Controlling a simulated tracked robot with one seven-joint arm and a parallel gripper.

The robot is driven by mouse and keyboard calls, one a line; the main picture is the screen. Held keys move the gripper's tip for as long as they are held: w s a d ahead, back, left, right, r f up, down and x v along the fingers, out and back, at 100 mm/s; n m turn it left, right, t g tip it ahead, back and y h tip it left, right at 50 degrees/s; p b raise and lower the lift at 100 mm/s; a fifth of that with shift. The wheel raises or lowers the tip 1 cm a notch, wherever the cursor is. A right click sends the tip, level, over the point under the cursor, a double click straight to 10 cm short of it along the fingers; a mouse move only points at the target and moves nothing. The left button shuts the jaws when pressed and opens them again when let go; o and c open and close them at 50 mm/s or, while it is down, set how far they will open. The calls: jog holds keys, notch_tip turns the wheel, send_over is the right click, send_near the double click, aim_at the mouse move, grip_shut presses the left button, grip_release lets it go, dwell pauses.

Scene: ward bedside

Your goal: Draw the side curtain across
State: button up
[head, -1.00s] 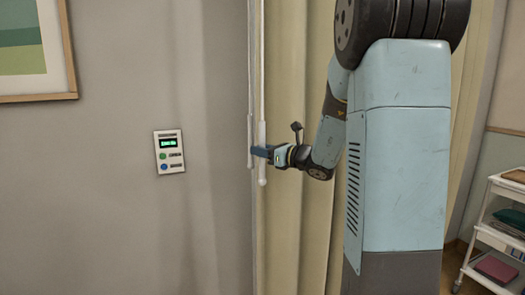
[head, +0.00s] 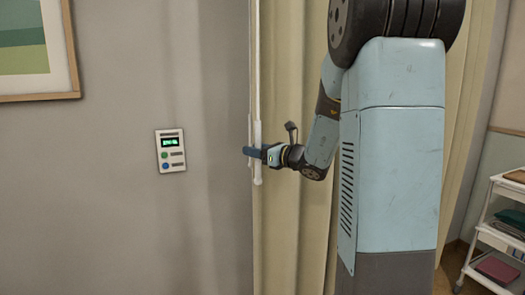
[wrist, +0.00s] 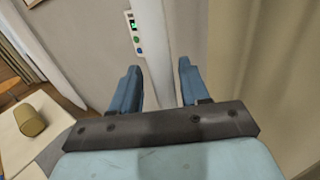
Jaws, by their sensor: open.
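The beige side curtain (head: 290,230) hangs in vertical folds to the right of the grey wall in the head view. It also fills the right of the wrist view (wrist: 250,60). A slim white pull rod (head: 257,160) with a thicker lower end hangs in front of the curtain's left edge. My gripper (head: 250,152) is level with this thicker end. In the wrist view, my gripper (wrist: 158,70) is open, and a white upright bar (wrist: 154,40), which looks like the rod, shows between its fingers. I cannot tell whether either finger touches it.
A wall panel (head: 171,151) with a green display and buttons is left of the rod. A framed picture (head: 35,95) hangs at upper left. A white trolley (head: 488,230) stands at far right. A table with a tan cylinder (wrist: 30,122) shows in the wrist view.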

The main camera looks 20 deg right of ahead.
jog(key=v, duration=1.3)
jog(key=shift+s+d, duration=0.25)
jog(key=shift+s, duration=0.1)
jog(key=shift+f, duration=0.1)
jog(key=s+a+f+n+g, duration=0.3)
jog(key=s+a+n+g, duration=0.7)
jog(key=s+a+n, duration=0.4)
jog(key=s+d+n+h, duration=0.2)
jog(key=s+n+h, duration=0.6)
jog(key=n, duration=0.7)
jog(key=shift+t+h, duration=0.3)
jog(key=shift+h, duration=0.7)
jog(key=shift+d+f, duration=0.1)
jog(key=shift+d, duration=0.05)
